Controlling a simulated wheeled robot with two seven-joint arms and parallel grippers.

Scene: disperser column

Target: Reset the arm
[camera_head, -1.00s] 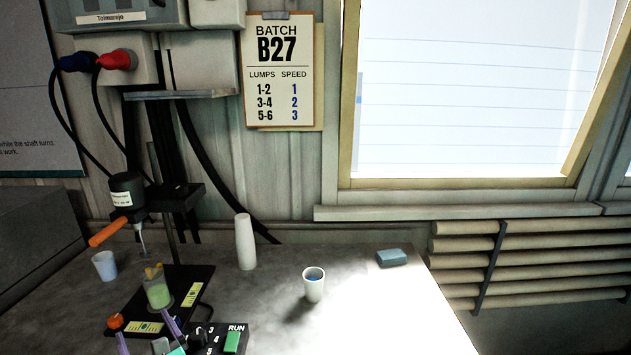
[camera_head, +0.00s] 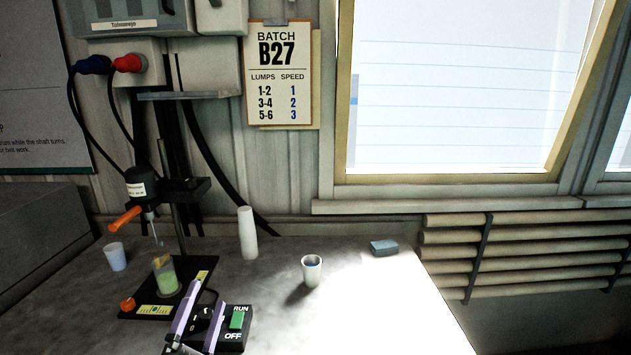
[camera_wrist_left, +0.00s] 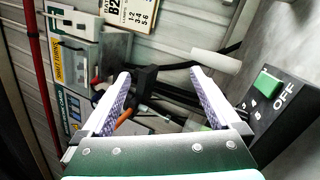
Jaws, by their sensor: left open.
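My left gripper (camera_head: 208,298) is open and empty in front of the speed control box (camera_head: 232,330) at the bottom of the head view. Its two pale purple fingers also show spread apart in the left wrist view (camera_wrist_left: 160,78). The disperser motor (camera_head: 138,181) with an orange handle (camera_head: 125,219) hangs on its column at left. A clear beaker with green liquid (camera_head: 166,278) stands on the black stand base (camera_head: 203,268) below it. The fingers partly cover the box's dial; its green RUN/OFF switch (camera_head: 237,319) shows. My right gripper is not in view.
A white cup (camera_head: 116,258) stands left of the stand. A white cylinder (camera_head: 247,233), a cup with dark contents (camera_head: 311,271) and a blue block (camera_head: 384,247) stand on the bench. The bench's right side is mostly clear. A batch card (camera_head: 279,75) hangs on the wall.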

